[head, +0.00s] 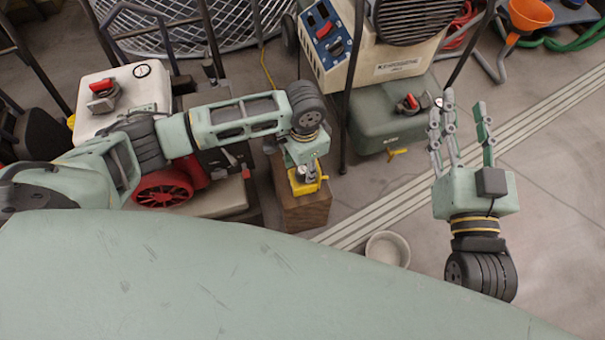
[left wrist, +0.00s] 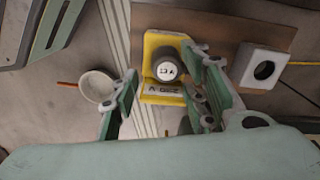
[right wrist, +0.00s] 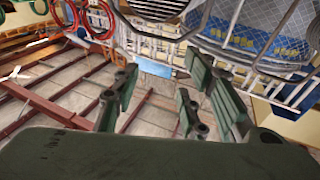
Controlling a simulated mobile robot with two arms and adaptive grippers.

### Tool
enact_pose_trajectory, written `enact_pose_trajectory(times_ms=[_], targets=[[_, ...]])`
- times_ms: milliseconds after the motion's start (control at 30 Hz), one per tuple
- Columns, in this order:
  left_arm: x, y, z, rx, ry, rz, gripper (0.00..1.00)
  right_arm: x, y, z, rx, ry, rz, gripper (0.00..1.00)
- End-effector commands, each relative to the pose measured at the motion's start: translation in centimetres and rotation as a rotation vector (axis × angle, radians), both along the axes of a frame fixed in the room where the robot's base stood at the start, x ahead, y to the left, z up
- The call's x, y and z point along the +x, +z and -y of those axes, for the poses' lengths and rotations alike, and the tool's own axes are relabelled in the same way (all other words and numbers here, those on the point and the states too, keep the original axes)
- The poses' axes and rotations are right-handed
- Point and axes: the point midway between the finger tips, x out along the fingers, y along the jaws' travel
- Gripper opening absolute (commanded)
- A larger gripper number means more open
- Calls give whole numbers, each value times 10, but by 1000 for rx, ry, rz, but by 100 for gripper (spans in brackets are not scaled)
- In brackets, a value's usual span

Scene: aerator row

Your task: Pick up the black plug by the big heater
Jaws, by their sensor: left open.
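The black plug (left wrist: 168,66) has a round white top with dark marks. It sits upright in a yellow holder (left wrist: 160,95) on a brown wooden block (head: 303,212). My left gripper (head: 305,165) is over the block and hides most of the plug in the head view. In the left wrist view its open fingers (left wrist: 163,82) stand to either side of the plug; I cannot tell whether they touch it. My right gripper (head: 461,120) is open and empty, held out over the floor at the right; its spread fingers also show in the right wrist view (right wrist: 160,90).
A white bowl (head: 387,249) is on the floor. A red wheel (head: 162,188) is left of the block.

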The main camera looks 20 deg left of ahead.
Motion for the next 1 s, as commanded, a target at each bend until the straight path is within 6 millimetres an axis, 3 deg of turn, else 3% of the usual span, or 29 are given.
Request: enact_pose_trajectory(times_ms=[400, 767, 1000], targets=[[1, -29, 0, 0, -1, 0, 41, -21, 68, -4, 97, 21, 354, 40], [1, -32, 0, 1, -1, 1, 41, -27, 78, -3, 111, 23, 403, 40], [0, -31, 0, 1, -1, 1, 22, -26, 77, -3, 110, 23, 401, 40]])
